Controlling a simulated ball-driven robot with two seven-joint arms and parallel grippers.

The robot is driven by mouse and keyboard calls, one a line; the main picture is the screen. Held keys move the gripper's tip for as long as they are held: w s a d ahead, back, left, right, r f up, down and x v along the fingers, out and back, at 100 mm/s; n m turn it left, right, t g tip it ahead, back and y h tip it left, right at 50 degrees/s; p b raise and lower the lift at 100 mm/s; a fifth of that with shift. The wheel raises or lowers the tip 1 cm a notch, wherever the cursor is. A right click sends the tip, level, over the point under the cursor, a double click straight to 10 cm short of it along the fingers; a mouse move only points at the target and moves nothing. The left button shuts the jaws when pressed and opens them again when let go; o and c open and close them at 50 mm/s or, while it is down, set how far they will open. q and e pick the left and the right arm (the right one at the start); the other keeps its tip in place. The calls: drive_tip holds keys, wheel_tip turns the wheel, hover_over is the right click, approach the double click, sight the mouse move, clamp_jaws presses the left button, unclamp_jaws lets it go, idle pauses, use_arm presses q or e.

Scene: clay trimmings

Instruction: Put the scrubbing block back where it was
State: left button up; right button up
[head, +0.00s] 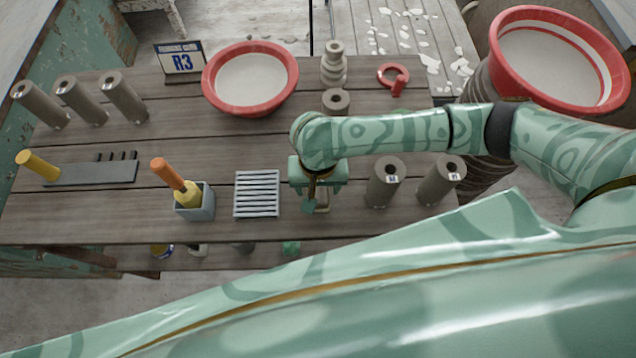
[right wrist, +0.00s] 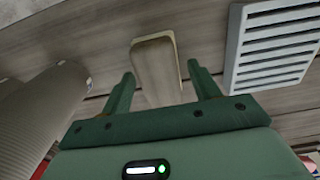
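The scrubbing block appears to be the pale beige, rounded-edged block (right wrist: 153,62) in the right wrist view. It lies on the wooden boards, and only a small part of it (head: 322,197) shows under my right gripper in the head view. My right gripper (right wrist: 160,74) is open, with one finger on each side of the block and a visible gap at both sides. In the head view the right gripper (head: 318,192) points down at the table's front part, just right of the grey slatted rack (head: 256,194). My left gripper is not in view.
Two grey cylinders (head: 385,182) stand close to the right of my right gripper. A grey box (head: 195,208) with an orange-handled tool stands left of the rack. A red-rimmed basin (head: 250,104) and an R3 sign (head: 182,60) are farther back. Bare boards lie mid-table.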

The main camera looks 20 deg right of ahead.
drive_tip(key=shift+r, duration=0.2)
wheel_tip(320, 180, up, 12)
drive_tip(key=p, duration=0.7)
drive_tip(key=shift+a+f, duration=0.1)
